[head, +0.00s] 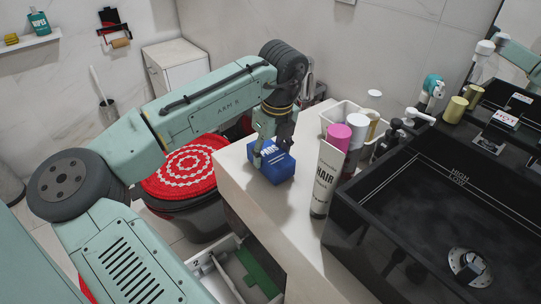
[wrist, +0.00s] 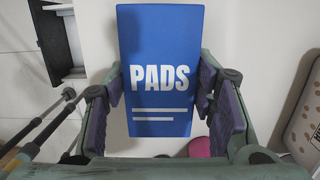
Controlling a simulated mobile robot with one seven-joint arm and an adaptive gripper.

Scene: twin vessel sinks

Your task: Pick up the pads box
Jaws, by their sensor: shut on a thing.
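The pads box (head: 272,166) is a blue box with white "PADS" lettering, at the left end of the white counter in the head view. In the wrist view the pads box (wrist: 160,50) shows its labelled face between the fingers. My gripper (head: 268,142) points down over the box, with a finger in front of it. In the wrist view my gripper (wrist: 160,100) has its purple finger pads against both sides of the box. The box's underside is hidden, so I cannot tell whether it touches the counter.
A hair tube (head: 325,180) and a pink-capped can (head: 337,140) stand to the right on the counter (head: 285,215). A white basket (head: 341,110) with bottles is behind them. The black sink (head: 430,220) lies further right. An open drawer (head: 240,270) is below. A red-topped stool (head: 180,167) stands left.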

